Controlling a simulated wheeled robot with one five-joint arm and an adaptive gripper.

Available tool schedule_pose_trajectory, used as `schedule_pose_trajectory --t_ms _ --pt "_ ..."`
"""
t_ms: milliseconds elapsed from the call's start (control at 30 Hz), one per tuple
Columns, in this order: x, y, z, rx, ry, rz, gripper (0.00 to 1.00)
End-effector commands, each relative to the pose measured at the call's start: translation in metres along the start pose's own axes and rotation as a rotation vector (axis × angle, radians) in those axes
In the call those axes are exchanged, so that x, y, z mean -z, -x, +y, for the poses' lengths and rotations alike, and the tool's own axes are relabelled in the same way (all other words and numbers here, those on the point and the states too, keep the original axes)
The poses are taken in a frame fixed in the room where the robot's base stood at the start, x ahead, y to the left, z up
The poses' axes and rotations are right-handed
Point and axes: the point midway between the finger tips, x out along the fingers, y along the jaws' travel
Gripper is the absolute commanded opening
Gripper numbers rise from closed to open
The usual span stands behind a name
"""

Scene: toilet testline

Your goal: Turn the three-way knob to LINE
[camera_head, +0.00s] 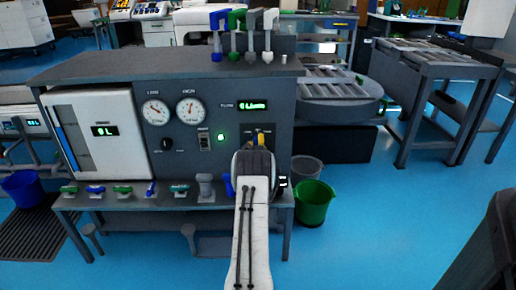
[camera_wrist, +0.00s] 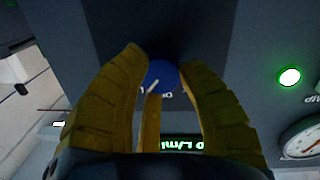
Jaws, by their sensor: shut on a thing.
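The blue round knob (camera_wrist: 163,76) is on the dark panel in the wrist view. Its white pointer mark slants toward the lower left of that view. Pale lettering shows just below it, mostly covered, and I cannot read it fully. My gripper (camera_wrist: 162,78) has its yellow fingers around the knob, one on each side and one below, shut on it. In the head view my gripper (camera_head: 261,138) reaches the right part of the test bench's front panel (camera_head: 222,170), and the knob is hidden behind it.
A lit green lamp (camera_wrist: 289,77) and a round gauge (camera_wrist: 303,139) are beside the knob in the wrist view. Several coloured valves (camera_head: 122,189) line the bench's lower shelf. A green bucket (camera_head: 314,202) stands on the floor to the right.

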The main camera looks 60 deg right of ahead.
Motion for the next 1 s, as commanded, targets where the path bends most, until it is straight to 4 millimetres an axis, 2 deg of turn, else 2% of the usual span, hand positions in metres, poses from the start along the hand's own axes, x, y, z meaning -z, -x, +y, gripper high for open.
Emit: schedule_pose_trajectory --t_ms 33,633,667,900,1000 --pt "0.0114 -0.0017 -0.0034 0.003 -0.002 0.026 0.03" --pt "0.013 -0.0015 -0.0031 0.003 -0.008 0.025 0.03" --pt "0.013 -0.0015 -0.0031 0.003 -0.008 0.025 0.39" --pt "0.0101 -0.0013 -0.0022 0.002 -0.008 0.019 0.6" --pt "0.0081 -0.001 -0.0016 0.001 -0.008 0.015 0.62"
